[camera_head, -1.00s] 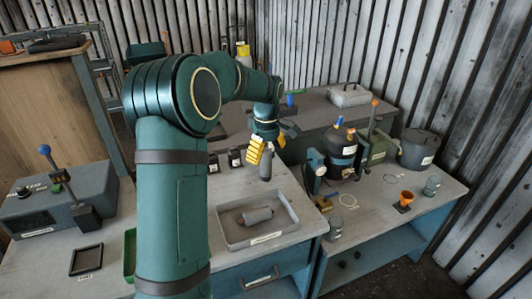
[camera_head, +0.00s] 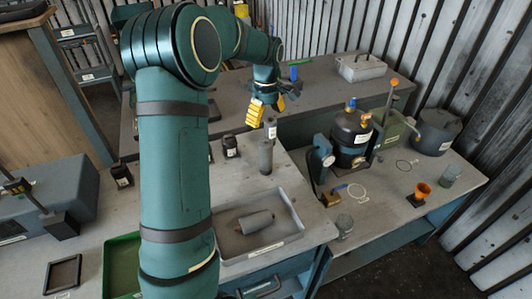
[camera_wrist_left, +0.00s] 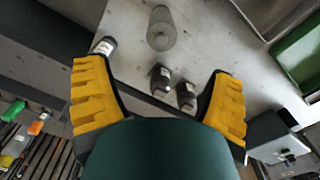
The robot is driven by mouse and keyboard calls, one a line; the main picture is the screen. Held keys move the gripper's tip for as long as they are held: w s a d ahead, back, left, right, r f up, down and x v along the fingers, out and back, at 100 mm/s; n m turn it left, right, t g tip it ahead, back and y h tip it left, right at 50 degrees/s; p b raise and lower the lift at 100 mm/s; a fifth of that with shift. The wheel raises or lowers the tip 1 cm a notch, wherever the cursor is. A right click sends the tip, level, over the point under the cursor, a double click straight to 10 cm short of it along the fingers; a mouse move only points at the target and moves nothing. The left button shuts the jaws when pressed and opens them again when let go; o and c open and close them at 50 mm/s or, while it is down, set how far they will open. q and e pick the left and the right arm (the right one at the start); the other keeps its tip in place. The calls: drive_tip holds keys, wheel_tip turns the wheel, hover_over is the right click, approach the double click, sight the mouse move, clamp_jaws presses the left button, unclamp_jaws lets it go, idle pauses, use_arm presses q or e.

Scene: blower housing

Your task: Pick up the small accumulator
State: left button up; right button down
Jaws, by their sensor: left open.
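A grey cylinder (camera_head: 266,156) stands upright on the bench behind the tray; it also shows at the top of the left wrist view (camera_wrist_left: 162,28). Just behind it is a smaller grey cylinder with a pale label (camera_head: 271,129), which also shows in the left wrist view (camera_wrist_left: 103,47), close to the left-hand finger. A third grey cylinder (camera_head: 256,221) lies on its side in a grey tray (camera_head: 292,238). I cannot tell for certain which is the small accumulator. My left gripper (camera_head: 268,107), with yellow fingers (camera_wrist_left: 158,105), is open and empty above the far edge of the bench.
Dark bottles (camera_head: 230,146) stand left of the upright cylinder. A green tray (camera_head: 121,262) and a grey control box (camera_head: 70,190) are at the left. A gap lies between the benches.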

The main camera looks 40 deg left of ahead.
sight(266, 142)
use_arm(q)
wheel_tip(266, 142, down, 12)
drive_tip(key=shift+s+d+r+b, duration=0.1)
drive_tip(key=shift+r+b, duration=0.05)
drive_tip(key=shift+b, duration=0.4)
drive_tip(key=shift+r, duration=0.1)
drive_tip(key=c, duration=1.4)
